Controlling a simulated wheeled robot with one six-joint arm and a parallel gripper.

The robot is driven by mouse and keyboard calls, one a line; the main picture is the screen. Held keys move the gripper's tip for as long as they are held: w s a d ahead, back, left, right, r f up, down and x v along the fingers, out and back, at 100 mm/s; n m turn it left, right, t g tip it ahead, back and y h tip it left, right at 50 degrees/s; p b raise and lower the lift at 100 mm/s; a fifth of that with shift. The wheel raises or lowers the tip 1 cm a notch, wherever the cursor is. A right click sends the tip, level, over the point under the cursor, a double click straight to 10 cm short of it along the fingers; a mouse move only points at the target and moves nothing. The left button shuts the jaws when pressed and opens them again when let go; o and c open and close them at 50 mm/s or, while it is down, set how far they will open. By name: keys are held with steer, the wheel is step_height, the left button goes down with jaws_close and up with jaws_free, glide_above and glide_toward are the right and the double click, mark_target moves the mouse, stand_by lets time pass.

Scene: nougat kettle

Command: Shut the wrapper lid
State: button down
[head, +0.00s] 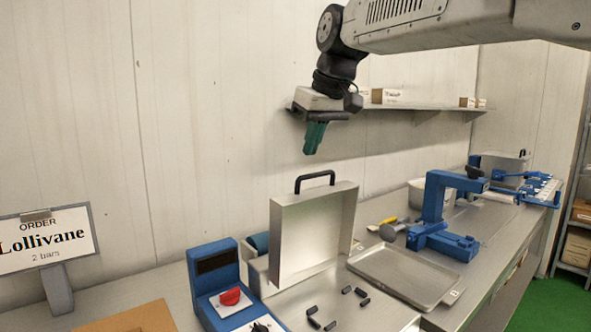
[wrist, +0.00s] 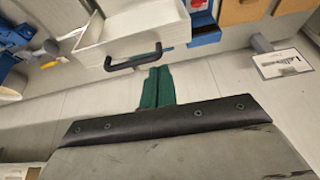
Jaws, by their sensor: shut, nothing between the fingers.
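The wrapper lid (head: 312,235) stands raised, a shallow pale metal tray shape with a black handle (head: 315,178) on its top edge. In the wrist view the lid (wrist: 130,32) and its handle (wrist: 133,62) lie just beyond my fingertips. My gripper (head: 313,140), with green fingers, is shut and empty. In the head view it hangs above the lid handle, apart from it. In the wrist view the fingers (wrist: 158,80) appear near the handle's right end.
Several small dark bars (head: 330,326) lie on the metal surface before the lid. A metal tray (head: 385,275) and a blue press (head: 440,220) stand to the right. A wall shelf (head: 425,110) runs behind my gripper. An order sign (head: 45,240) reads "Lollivane, 2 bars".

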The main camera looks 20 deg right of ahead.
step_height(320, 180, up, 2)
steer(key=n, duration=0.1)
glide_above(296, 193)
steer(key=w, duration=0.1)
steer(key=shift+t, duration=0.3)
steer(key=f, duration=0.5)
steer(key=w+f, duration=0.1)
steer(key=f, duration=0.2)
steer(key=shift+w+f, duration=0.1)
steer(key=shift+f, duration=0.1)
steer(key=shift+s+d+f, duration=0.15)
steer(key=shift+s+d, duration=0.05)
steer(key=shift+s, duration=0.2)
